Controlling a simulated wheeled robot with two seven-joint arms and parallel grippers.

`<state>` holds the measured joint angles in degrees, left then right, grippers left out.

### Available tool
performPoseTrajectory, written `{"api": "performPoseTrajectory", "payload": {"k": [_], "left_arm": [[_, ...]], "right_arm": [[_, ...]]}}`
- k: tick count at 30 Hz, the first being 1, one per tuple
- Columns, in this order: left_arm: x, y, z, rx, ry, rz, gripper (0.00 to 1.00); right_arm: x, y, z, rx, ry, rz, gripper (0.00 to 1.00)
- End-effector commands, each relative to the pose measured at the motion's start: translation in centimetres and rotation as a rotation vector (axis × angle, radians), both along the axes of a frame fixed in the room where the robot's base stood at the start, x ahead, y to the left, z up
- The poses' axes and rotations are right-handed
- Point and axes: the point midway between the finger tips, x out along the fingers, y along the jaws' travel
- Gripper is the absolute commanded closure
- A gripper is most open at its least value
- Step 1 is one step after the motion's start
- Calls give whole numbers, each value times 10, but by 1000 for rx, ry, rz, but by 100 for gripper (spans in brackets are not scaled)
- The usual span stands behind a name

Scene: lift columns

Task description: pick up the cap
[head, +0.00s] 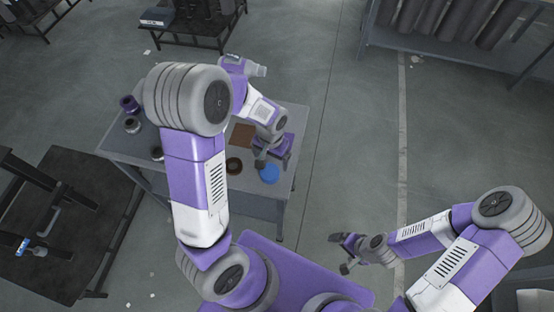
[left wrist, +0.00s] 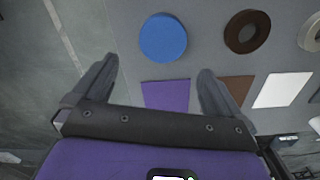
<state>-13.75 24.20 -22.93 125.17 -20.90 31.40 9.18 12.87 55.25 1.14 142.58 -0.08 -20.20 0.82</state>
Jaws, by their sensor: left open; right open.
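The cap appears to be the round blue disc (head: 269,174), lying flat on the grey table (head: 255,206) near its front right part. It also shows in the left wrist view (left wrist: 163,38), just beyond the fingertips. My left gripper (head: 273,162) is over the table close to the cap, open and empty. In the left wrist view its two fingers (left wrist: 157,68) are spread wide, with the cap ahead of the gap and nothing between the jaws. My right gripper (head: 342,254) is open and empty, away from the table over the floor at the right.
A brown ring (left wrist: 247,31) lies beside the cap, with another ring (left wrist: 312,33) farther right. Purple (left wrist: 167,94), brown (left wrist: 238,88) and white (left wrist: 282,90) squares lie on the tabletop. Dark round parts (head: 132,125) stand at the table's left. Open floor lies to the right.

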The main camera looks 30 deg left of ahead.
Motion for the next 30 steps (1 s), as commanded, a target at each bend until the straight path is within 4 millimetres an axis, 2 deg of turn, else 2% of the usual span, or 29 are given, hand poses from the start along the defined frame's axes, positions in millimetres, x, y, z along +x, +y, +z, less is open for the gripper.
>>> {"api": "performPoseTrajectory", "payload": {"k": [15, 24, 26, 30], "left_arm": [[-6, 2, -67, 1, 4, -1, 0], [-6, 2, -71, 0, 1, -1, 0], [-6, 2, -71, 0, 1, -1, 8], [-6, 2, -71, 0, 1, 0, 30]], "right_arm": [[-1, 0, -15, 1, 3, 1, 5], [-1, 0, -15, 1, 3, 1, 5], [-1, 0, -15, 1, 3, 1, 5], [-1, 0, -15, 1, 3, 1, 5]]}}
